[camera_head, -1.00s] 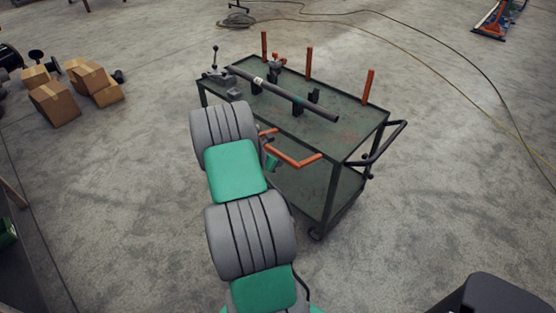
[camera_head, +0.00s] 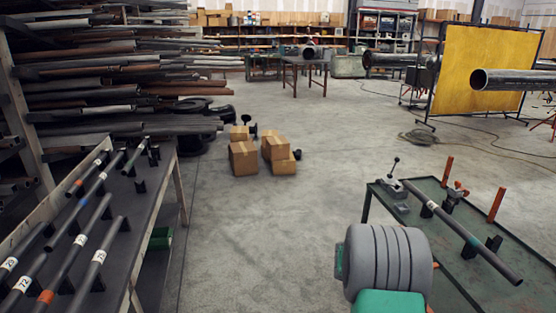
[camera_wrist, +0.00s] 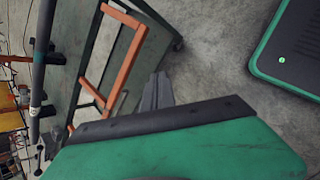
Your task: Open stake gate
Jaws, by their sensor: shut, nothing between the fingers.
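An orange bar frame (camera_wrist: 126,62), which looks like the stake gate, hangs along the side of the dark green cart in the wrist view. In the head view the gate is hidden or out of frame, while the cart (camera_head: 425,208) stands at the lower right with upright orange stakes (camera_head: 496,205) on it. A grey pipe (camera_head: 462,231) lies in holders on the cart top and also shows in the wrist view (camera_wrist: 41,60). My gripper (camera_wrist: 157,88) is shut and empty, to the right of the orange frame and apart from it in the picture.
A bench with several pipes (camera_head: 75,235) is at the left, below a loaded pipe rack (camera_head: 110,85). Cardboard boxes (camera_head: 243,158) stand on the floor. A yellow screen (camera_head: 485,75) is at the back right.

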